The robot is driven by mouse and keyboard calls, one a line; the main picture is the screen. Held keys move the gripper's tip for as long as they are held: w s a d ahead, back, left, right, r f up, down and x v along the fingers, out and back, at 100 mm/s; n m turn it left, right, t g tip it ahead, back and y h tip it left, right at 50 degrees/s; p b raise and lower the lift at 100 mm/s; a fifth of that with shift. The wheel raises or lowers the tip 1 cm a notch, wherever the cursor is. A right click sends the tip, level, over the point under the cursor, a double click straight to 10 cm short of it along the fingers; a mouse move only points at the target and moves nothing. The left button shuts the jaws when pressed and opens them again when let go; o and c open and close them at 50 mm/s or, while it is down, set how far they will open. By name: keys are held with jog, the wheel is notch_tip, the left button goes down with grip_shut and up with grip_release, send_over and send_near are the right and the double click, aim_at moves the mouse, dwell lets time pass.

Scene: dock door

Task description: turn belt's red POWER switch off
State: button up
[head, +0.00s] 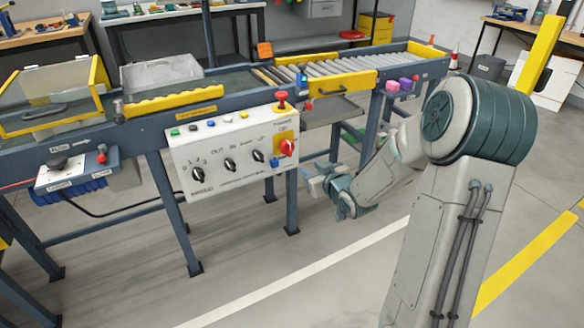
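The red power switch (287,148) is a rotary handle on a yellow plate at the right end of a white control box (228,182). The box hangs on the front of the conveyor belt frame. The handle appears tilted; its label is too small to read. My gripper (314,182) is low and to the right of the box, apart from the switch. Its fingers are small and partly turned away, so their opening is unclear. I see nothing held in it.
The box also carries several black knobs (230,164), small top buttons and a red mushroom button (282,97). A grey tray (160,76) and a yellow-framed guard (50,98) sit on the conveyor. Rollers (330,66) run right. Floor in front is clear.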

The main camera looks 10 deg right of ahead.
notch_tip(320, 180, down, 3)
jog(key=w+t+y+b, duration=0.1)
jog(key=t+b, duration=0.2)
jog(key=b, duration=0.2)
send_near(291, 148)
jog(key=shift+m+y, duration=0.3)
jog(key=x, duration=0.8)
jog(key=shift+w+f, duration=0.1)
jog(key=shift+w, duration=0.05)
grip_shut()
